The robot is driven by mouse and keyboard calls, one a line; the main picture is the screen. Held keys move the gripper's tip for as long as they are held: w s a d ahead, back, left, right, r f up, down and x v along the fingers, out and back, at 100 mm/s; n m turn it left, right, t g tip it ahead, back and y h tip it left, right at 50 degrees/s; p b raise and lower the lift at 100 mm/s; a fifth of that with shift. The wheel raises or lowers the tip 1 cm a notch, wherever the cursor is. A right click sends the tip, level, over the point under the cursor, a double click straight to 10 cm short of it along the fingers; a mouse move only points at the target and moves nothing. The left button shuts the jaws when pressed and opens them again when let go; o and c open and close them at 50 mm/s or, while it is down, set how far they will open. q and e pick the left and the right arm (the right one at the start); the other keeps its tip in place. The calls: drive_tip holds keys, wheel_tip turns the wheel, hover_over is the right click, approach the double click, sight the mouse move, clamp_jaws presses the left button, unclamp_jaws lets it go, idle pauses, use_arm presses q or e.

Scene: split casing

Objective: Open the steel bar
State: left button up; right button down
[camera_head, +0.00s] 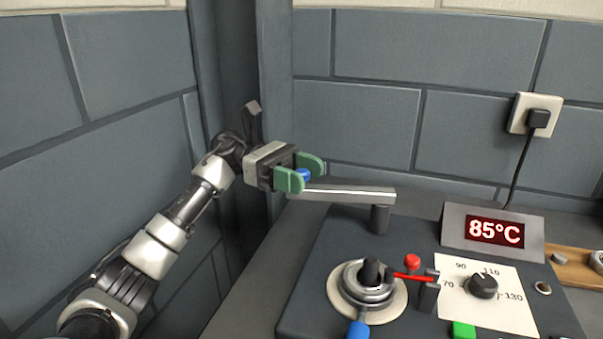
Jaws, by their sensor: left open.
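The steel bar (345,194) is a pale metal arm that runs level from a dark post (380,218) at the back of a dark casing. Its left end reaches toward my left gripper (302,173). A blue tip (304,176) shows at that end, between the two green fingers. The left gripper is open with its fingers on either side of the blue tip; I cannot tell whether they touch it. Its body hides part of that end. My right gripper is not in view.
The dark casing (312,290) carries a ringed fitting (367,286), a red lever (411,263), a dial (483,286) and an 85°C display (495,232). A wooden board (575,270) lies at right. A grey wall column (275,75) stands close behind the gripper.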

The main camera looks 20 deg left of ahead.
use_arm(q)
drive_tip(key=shift+w+a, duration=0.1)
drive_tip(key=shift+a, duration=0.15)
drive_tip(key=v, duration=1)
drive_tip(key=shift+a+b, duration=0.15)
drive_tip(key=shift+b, duration=0.25)
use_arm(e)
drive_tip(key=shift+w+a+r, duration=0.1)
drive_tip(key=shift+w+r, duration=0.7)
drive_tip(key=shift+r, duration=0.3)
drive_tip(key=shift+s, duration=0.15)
